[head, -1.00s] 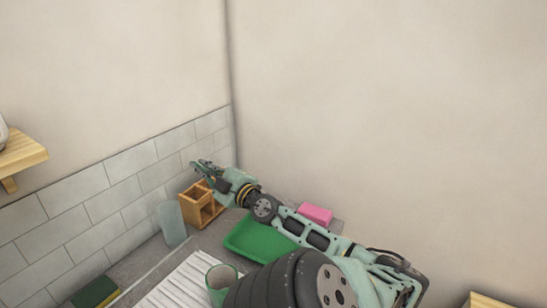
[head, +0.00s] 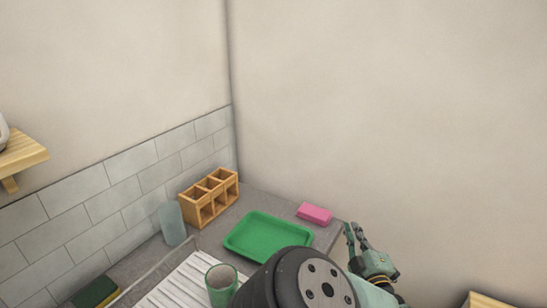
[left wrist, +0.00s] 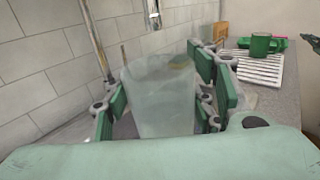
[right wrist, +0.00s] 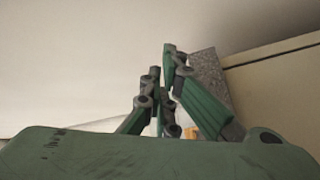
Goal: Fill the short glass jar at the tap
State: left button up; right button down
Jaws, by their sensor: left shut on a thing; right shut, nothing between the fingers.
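In the left wrist view my left gripper (left wrist: 160,108) is shut around a clear, frosted-looking glass jar (left wrist: 158,95), one green finger on each side. The jar looks about upright, with its open rim up. The tap's metal spout (left wrist: 152,14) comes in from the top, just behind and above the rim in the picture. I cannot tell whether water runs or how full the jar is. The left gripper is outside the head view. My right gripper (head: 355,236) is shut and empty, off the counter's right end; its fingers also show in the right wrist view (right wrist: 166,78).
On the counter stand a wooden compartment box (head: 209,200), a bluish tumbler (head: 172,224), a green tray (head: 268,236), a pink block (head: 314,213) and a green mug (head: 221,284) on or by a white ribbed rack (head: 180,288). A sponge (head: 95,292) lies lower left. Tiled wall borders the left.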

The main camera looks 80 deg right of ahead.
pick_arm(q)
jog(key=shift+d, duration=0.1)
pick_arm(e)
jog(key=w+a+f+g+y, duration=0.1)
jog(key=a+f+g+y, duration=0.15)
jog(key=a+f, duration=0.65)
jog(key=a+f+m+g+y, duration=0.15)
jog(key=f+y, duration=0.25)
jog(key=f, duration=1.1)
jog(key=w+a+f+n+g+y, duration=0.1)
jog(key=a+f+g+y, duration=0.15)
jog(key=a+f, duration=0.65)
pick_arm(q)
jog(key=shift+w, duration=0.1)
jog(key=shift+r, duration=3.05)
pick_arm(e)
jog(key=w+a+f+n+y, duration=0.2)
jog(key=w+a+f, duration=0.3)
jog(key=a, duration=0.4)
jog(key=w+a+f+n+t+y, duration=0.1)
jog(key=w+a+f+y, duration=0.3)
jog(key=a+f, duration=0.3)
jog(key=w+a+f+n+t+y, duration=0.1)
jog(key=w+a+f+y, duration=0.3)
jog(key=a, duration=0.7)
jog(key=shift+w+a+f+n, duration=0.2)
jog(key=shift+w+f+n, duration=0.65)
jog(key=shift+w+f, duration=0.4)
jog(key=shift+s+f, duration=0.1)
